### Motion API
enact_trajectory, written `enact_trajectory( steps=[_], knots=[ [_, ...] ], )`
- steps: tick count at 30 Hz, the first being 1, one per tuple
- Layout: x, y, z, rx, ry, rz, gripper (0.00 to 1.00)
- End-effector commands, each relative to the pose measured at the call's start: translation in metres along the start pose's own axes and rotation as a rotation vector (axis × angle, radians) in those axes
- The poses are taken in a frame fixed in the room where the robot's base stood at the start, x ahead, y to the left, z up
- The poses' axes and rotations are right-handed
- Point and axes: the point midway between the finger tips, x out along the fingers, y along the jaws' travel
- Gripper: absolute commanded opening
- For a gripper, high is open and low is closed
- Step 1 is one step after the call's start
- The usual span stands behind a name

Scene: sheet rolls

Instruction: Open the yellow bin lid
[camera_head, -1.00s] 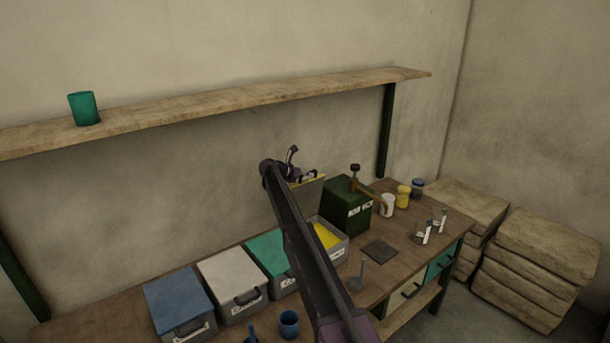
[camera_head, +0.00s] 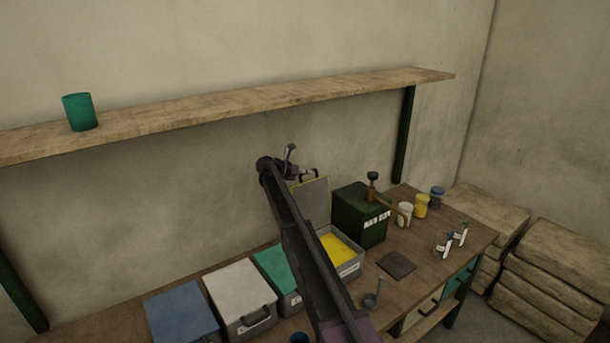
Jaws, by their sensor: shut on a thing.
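The yellow bin (camera_head: 350,270) is a grey box with a yellow inside, on the workbench between the green-lidded bin and a dark green box. Its lid (camera_head: 316,203) stands raised at the bin's back edge, roughly upright, with its plain underside facing me. My gripper (camera_head: 306,175) is at the lid's top edge, shut on the lid, and its fingers are small and partly hidden. My arm crosses in front of the bin's left side and hides part of it.
Bins with blue (camera_head: 182,310), white (camera_head: 238,285) and green (camera_head: 275,268) lids stand closed to the left. The dark green box (camera_head: 358,212) is close on the right. A wooden shelf (camera_head: 230,106) runs above my gripper. Jars (camera_head: 421,206) stand farther right.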

Motion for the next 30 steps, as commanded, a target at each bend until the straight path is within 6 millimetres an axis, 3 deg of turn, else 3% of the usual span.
enact_trajectory(
  steps=[17, 18, 21, 30],
  knots=[
    [-0.011, 0.010, 0.001, -0.004, -0.013, 0.008, 0.00],
    [-0.011, 0.010, 0.001, -0.004, -0.013, 0.009, 0.31],
    [-0.012, 0.010, 0.000, -0.004, -0.012, 0.010, 0.54],
    [-0.014, 0.011, -0.001, -0.005, -0.010, 0.011, 0.54]
  ],
)
